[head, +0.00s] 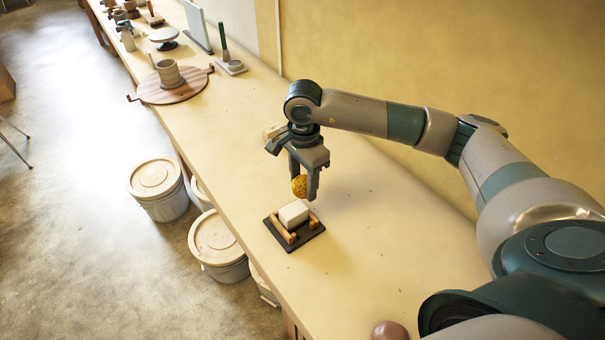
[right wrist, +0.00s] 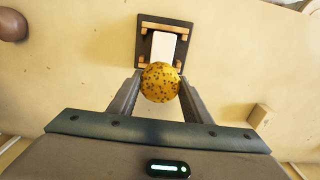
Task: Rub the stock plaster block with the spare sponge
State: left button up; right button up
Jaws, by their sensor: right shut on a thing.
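My right gripper (head: 304,186) is shut on a round yellow sponge with dark specks (head: 299,186). It holds the sponge above the bench, just behind and above the white plaster block (head: 293,213). The block rests on a dark stand with wooden rails (head: 307,237). In the right wrist view the sponge (right wrist: 160,82) sits between the fingers (right wrist: 160,88) and overlaps the near end of the block (right wrist: 163,46). The sponge appears apart from the block. My left gripper is not in view.
The long pale bench (head: 375,270) is mostly clear around the stand. A small tan block (right wrist: 260,115) lies on it near the wall, and a brown rounded object (head: 389,331) is at the near end. A round wooden board (head: 172,88) with a pot stands farther back. Lidded buckets (head: 218,240) stand on the floor.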

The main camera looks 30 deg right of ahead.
jog(key=shift+d+r, duration=0.15)
jog(key=shift+r, duration=0.7)
jog(key=shift+r+p, duration=0.3)
jog(key=shift+r, duration=0.4)
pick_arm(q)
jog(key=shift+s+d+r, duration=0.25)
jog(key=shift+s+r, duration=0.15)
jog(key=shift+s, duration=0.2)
